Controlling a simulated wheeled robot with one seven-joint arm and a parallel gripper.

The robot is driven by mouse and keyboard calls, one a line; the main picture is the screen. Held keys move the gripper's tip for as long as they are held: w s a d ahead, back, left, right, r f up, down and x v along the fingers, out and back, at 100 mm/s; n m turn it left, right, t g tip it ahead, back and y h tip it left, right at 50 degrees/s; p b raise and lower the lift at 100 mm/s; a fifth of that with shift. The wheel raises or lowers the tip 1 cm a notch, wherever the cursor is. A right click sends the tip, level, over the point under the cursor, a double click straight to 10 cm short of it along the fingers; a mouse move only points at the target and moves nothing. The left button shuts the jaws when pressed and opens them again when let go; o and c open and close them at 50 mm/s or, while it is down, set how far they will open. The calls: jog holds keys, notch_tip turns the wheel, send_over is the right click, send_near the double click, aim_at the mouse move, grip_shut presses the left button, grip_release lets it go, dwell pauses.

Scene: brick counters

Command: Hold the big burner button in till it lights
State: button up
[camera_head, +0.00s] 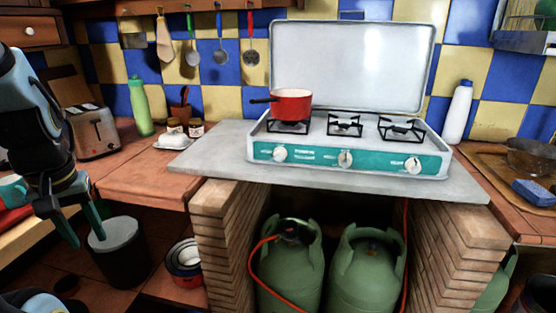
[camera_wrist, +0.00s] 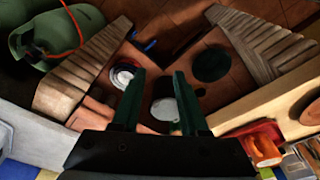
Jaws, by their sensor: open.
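The white camping stove (camera_head: 435,145) stands on a grey slab with its lid raised. Its teal front panel (camera_head: 312,155) has a left knob (camera_head: 280,153), a middle knob (camera_head: 345,159) and a right knob (camera_head: 413,165), all white. Above them are the left burner (camera_head: 288,128) under a red pan (camera_head: 291,104), the bare middle burner (camera_head: 345,125) and the bare right burner (camera_head: 401,130). I cannot tell which burner is biggest; no flame shows. My gripper (camera_head: 87,240) is open and empty, pointing down at far left, well away from the knobs. In the wrist view, its fingers (camera_wrist: 159,80) are apart.
A dark bin (camera_head: 120,262) stands on the floor close to my gripper. The slab's front edge (camera_head: 330,185) is clear. Green gas cylinders (camera_head: 367,265) stand below, between brick piers.

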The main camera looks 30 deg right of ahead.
grip_shut()
dwell(1.3)
